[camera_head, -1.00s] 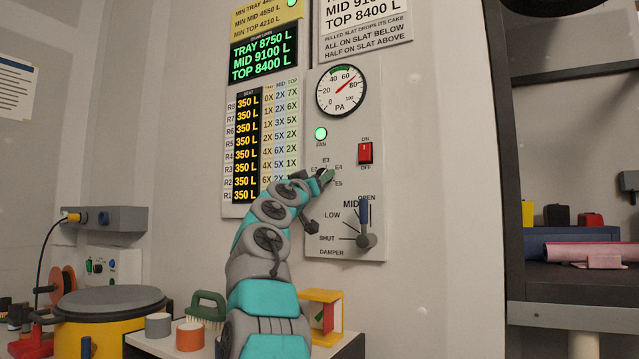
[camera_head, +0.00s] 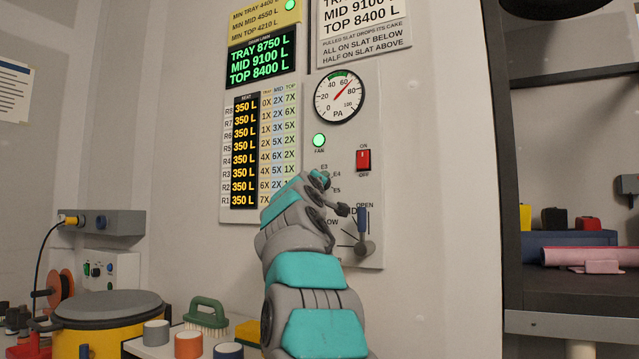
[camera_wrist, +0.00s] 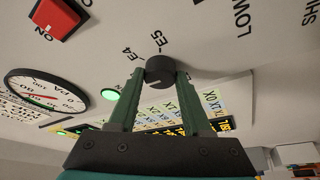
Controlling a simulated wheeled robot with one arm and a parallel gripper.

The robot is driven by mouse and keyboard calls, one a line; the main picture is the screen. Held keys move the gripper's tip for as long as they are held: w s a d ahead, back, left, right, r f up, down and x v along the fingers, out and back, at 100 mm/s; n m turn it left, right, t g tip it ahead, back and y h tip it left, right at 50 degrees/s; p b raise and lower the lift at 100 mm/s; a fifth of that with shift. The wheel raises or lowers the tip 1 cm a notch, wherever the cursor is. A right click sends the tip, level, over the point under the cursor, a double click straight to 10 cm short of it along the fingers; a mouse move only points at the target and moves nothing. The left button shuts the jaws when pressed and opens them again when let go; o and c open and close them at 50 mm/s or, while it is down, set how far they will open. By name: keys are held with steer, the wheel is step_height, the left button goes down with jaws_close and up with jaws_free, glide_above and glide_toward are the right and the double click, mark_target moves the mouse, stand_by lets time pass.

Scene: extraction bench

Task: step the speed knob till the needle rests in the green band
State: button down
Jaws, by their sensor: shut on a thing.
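The speed knob (camera_wrist: 159,71) is a dark round knob in the wrist view, with E4 and E5 printed beside it. My gripper (camera_wrist: 160,76) is shut on it, one green finger on each side. In the head view my gripper (camera_head: 321,180) is at the panel below the fan light and hides the knob. The round PA gauge (camera_head: 339,97) has a green band (camera_head: 339,74) along its top. Its red needle points up and right, between 60 and 80, close to the band's right end. Whether it touches the band is hard to tell.
The red on/off switch (camera_head: 363,160) is just right of my gripper. The damper lever (camera_head: 363,232) is below, close to my wrist. The green fan light (camera_head: 319,140) is lit. A yellow drum (camera_head: 108,338) and several small items stand low at left.

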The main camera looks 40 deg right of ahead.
steer(key=shift+n, duration=0.3)
steer(key=shift+c, duration=1.7)
jaws_free()
steer(key=b+v, duration=0.4)
steer(key=v, duration=0.3)
steer(key=shift+s+a, duration=0.25)
steer(key=shift+a, duration=0.1)
